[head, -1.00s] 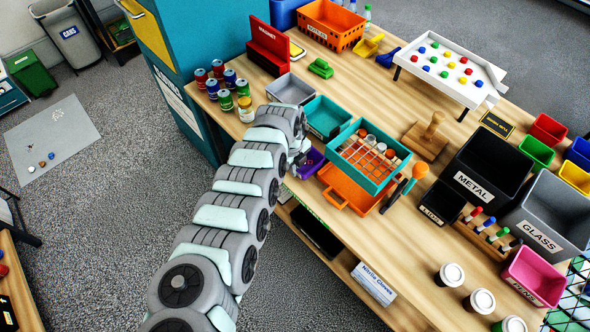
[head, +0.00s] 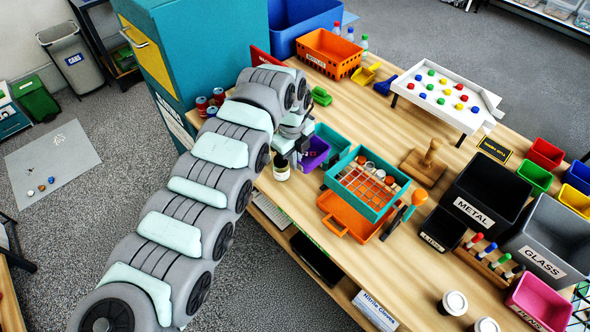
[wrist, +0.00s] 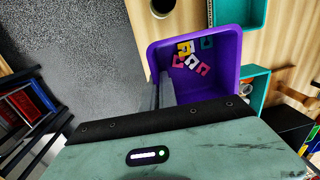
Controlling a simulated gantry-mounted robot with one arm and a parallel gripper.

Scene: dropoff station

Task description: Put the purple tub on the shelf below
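The purple tub (head: 317,153) is beside the teal box near the table's front edge in the head view. In the wrist view the tub (wrist: 233,85) is open at the top, with several small pink, yellow, white and teal pieces inside. My gripper (wrist: 168,90) is at the tub's left wall, one finger inside and one outside; it appears shut on that wall. In the head view my gripper (head: 299,155) is at the tub's left side, and the tub looks raised off the table. The wooden shelf below (head: 341,290) shows partly under the tabletop.
A jar (head: 281,168) stands near the front edge, left of the tub. The teal box (head: 333,143) and a teal tray (head: 352,205) on an orange case (head: 345,222) are right of it. A glove box (head: 375,310) and a dark item (head: 317,258) occupy parts of the lower shelf.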

